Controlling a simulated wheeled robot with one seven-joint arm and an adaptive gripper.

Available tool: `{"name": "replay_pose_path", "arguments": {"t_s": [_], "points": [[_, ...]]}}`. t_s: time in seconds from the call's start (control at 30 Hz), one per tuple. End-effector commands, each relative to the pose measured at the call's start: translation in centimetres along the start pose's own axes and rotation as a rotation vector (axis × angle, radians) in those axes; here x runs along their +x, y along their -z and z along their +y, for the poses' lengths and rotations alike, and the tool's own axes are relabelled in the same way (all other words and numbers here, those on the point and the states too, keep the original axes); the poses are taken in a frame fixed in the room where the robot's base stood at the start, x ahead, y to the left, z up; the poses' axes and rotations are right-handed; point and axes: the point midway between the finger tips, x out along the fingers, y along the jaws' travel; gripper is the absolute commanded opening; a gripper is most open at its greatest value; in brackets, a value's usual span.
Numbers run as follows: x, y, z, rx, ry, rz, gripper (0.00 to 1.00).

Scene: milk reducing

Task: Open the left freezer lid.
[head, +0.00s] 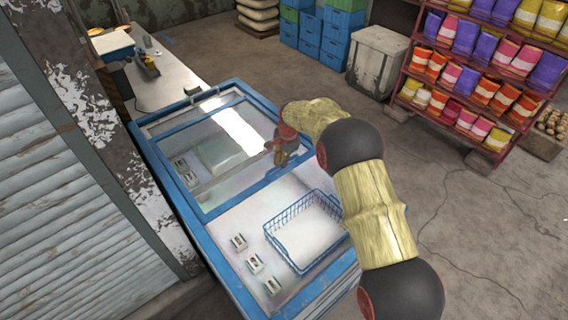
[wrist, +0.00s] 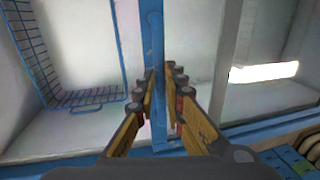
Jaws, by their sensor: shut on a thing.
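The chest freezer (head: 184,213) has a blue frame and stands along the left side in the head view. A glass lid (head: 190,140) with a blue frame and a bright reflection covers its far part. My gripper (head: 280,153) is at the right end of the blue bar between the far and near parts. In the wrist view my gripper (wrist: 159,100) has its fingers on both sides of this blue lid bar (wrist: 151,40) and is shut on it. The near part shows no glass that I can make out. Which lid the bar belongs to is hard to tell.
A blue wire basket (head: 300,232) and several small boxes (head: 255,263) lie in the near part. A corrugated wall (head: 45,200) stands close on the left. A rack of colourful packets (head: 480,75) and blue crates (head: 330,35) stand behind.

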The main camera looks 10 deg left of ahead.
Motion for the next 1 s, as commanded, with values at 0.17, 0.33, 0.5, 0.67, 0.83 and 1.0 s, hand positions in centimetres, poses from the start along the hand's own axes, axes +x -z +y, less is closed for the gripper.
{"name": "replay_pose_path", "arguments": {"t_s": [0.17, 0.33, 0.5, 0.67, 0.83, 1.0], "points": [[0.0, 0.0, 0.0, 0.0, 0.001, 0.001, 0.0], [0.0, 0.0, 0.0, 0.0, 0.001, 0.001, 0.18], [0.0, 0.0, 0.0, 0.0, 0.001, 0.0, 0.27], [0.0, 0.0, 0.0, 0.0, 0.001, 0.0, 0.29], [-0.1, 0.0, 0.0, 0.0, 0.001, 0.0, 0.29], [-1.7, 0.1, -0.1, 0.0, 0.003, 0.001, 0.29]]}}
